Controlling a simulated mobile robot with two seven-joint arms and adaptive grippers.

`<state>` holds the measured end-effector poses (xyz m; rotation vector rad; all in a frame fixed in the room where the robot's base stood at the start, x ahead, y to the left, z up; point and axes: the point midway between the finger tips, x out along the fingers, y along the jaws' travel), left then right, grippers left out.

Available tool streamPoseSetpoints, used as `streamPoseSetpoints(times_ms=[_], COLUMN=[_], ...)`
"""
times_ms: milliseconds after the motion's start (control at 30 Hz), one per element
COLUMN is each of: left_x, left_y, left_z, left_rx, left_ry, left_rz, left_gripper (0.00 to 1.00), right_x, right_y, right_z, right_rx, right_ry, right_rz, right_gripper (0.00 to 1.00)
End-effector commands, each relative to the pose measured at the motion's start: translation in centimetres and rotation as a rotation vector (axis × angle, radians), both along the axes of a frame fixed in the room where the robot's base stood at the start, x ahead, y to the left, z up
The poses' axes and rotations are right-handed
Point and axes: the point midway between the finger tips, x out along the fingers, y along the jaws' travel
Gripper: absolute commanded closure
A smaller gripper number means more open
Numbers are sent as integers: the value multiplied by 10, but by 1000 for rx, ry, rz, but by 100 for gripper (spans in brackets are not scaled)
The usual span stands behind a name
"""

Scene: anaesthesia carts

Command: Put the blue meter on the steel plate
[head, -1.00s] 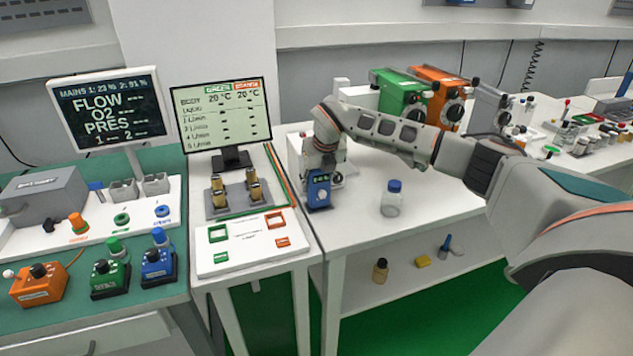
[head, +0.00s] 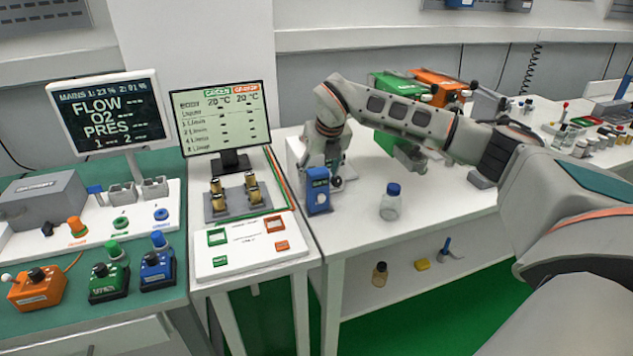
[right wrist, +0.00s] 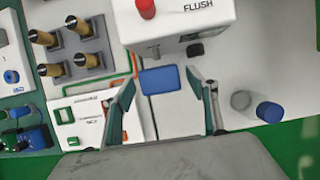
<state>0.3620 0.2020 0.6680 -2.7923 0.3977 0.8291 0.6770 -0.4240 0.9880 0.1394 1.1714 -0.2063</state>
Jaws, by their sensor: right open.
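The blue meter (head: 318,193) stands upright on the white table, near its left edge, in front of a white box. In the right wrist view the blue top of the meter (right wrist: 160,80) lies between my two fingers. My right gripper (head: 325,168) is open, just behind and above the meter in the head view; I cannot tell whether a finger touches it. The open fingers also show in the right wrist view (right wrist: 170,90). A grey plate (head: 212,212), apparently the steel plate, lies on the white cart to the left and carries several brass posts. My left gripper is out of view.
The white FLUSH box (right wrist: 180,22) stands close behind the meter. A blue-capped bottle (head: 390,205) stands to its right. A monitor (head: 222,120) rises behind the grey plate. A green vaporizer (head: 390,95) is behind my arm. The table front between meter and bottle is clear.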

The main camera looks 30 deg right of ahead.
Motion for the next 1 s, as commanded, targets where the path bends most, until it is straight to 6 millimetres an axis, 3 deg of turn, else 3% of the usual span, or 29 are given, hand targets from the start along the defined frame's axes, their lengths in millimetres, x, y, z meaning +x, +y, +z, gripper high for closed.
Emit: streamPoseSetpoints(times_ms=[100,333,1000], left_x=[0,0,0], left_y=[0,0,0], left_z=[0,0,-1], left_rx=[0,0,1], left_ry=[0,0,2], left_rz=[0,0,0], left_gripper=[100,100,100], right_x=[-8,-19,-20], right_y=[2,5,5], right_z=[23,46,50], right_rx=[0,-1,0], right_ry=[-3,-1,0], right_rz=[1,1,1], right_gripper=[42,42,42])
